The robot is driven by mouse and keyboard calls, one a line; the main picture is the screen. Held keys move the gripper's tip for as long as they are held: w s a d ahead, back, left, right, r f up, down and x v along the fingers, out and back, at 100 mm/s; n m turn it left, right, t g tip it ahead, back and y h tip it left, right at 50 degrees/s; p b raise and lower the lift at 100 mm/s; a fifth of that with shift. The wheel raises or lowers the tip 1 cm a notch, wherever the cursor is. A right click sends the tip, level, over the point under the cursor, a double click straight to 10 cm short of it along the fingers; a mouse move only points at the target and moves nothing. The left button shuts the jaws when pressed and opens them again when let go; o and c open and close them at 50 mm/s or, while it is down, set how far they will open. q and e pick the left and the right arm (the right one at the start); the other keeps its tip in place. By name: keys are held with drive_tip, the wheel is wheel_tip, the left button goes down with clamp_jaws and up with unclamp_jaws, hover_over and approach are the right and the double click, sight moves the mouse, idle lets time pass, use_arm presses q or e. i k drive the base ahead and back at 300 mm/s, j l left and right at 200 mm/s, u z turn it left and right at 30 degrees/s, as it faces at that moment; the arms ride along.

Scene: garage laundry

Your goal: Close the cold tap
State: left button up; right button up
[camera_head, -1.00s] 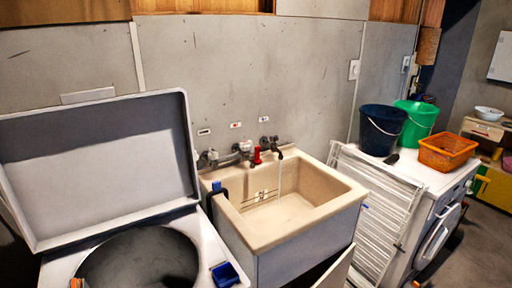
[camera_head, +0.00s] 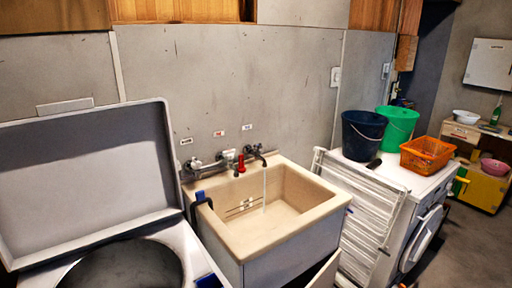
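A beige sink (camera_head: 330,207) stands against the wall. Behind it is a wall-mounted tap set with a white handle at the left (camera_head: 195,164), another pale handle in the middle (camera_head: 229,156), and a dark handle at the right (camera_head: 248,150). A dark spout (camera_head: 259,155) pours a thin stream of water (camera_head: 264,185) into the basin. A red object (camera_head: 241,164) stands among the taps. Small wall labels hang above the taps, including a right one (camera_head: 247,127); their text is too small to read, so I cannot tell which tap is cold. Neither gripper is in view.
An open-lidded washer (camera_head: 190,243) stands left of the sink. A white folded rack (camera_head: 350,220) leans on the right, beside a white machine (camera_head: 410,180) bearing a dark blue bucket (camera_head: 362,135), a green bucket (camera_head: 398,125) and an orange basket (camera_head: 427,155). Floor shows at far right.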

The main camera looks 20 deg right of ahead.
sight(258, 146)
drive_tip(key=l+u, duration=0.15)
drive_tip(key=l, duration=0.45)
drive_tip(key=l+u, duration=0.1)
drive_tip(key=l, duration=0.45)
drive_tip(key=k+l+u, duration=0.15)
drive_tip(key=l, duration=0.4)
drive_tip(key=l+u, duration=0.15)
drive_tip(key=l, duration=0.45)
drive_tip(key=k, duration=0.05)
